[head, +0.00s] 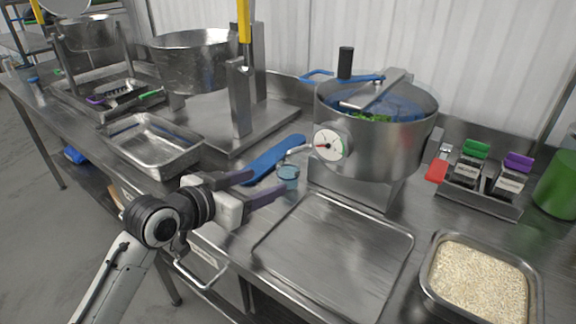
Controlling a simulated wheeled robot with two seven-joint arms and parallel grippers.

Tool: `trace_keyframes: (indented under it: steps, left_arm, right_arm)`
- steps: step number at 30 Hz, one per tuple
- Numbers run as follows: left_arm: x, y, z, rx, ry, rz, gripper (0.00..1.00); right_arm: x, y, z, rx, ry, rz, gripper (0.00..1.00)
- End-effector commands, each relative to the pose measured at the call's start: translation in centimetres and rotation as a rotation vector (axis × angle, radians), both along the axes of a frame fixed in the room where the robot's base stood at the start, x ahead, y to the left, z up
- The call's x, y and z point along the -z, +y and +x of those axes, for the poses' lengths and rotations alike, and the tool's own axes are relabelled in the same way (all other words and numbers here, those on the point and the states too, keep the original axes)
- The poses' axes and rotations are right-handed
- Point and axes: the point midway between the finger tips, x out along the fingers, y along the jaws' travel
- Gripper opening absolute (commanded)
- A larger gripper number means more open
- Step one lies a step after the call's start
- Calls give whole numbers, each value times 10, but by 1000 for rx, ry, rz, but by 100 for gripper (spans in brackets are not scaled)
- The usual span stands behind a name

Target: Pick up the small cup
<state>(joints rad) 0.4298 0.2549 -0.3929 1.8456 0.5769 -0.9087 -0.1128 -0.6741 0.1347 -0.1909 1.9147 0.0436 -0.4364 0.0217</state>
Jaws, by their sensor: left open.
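A small bluish, see-through cup (288,173) stands on the steel counter, left of the big round pot and beside a blue flat-bladed utensil. My left gripper (269,182) reaches in from the left, low over the counter. Its two dark fingers are apart, with nothing between them. The fingertips point toward the cup; the nearer finger's tip is close to the cup's lower edge, and I cannot tell whether they touch. My right gripper is out of view.
The steel pot (378,150) with a dial stands just right of the cup. The blue utensil (272,159) lies behind the fingers. A steel tray (150,143) is at left. A flat steel plate (335,255) lies in front, and a grain pan (428,283) is at right.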

Motion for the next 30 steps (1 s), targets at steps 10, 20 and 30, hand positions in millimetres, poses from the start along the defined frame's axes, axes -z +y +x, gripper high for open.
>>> trace_keyframes:
  steps: [10, 20, 30]
  left_arm:
    - [13, -22, 28, 1, 0, 0, 59]
    - [28, -46, 59, 0, 0, 0, 59]
    - [30, -51, 64, 0, -1, 0, 59]
  right_arm:
    - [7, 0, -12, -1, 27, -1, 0]
    - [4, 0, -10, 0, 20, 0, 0]
    - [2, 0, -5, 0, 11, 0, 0]
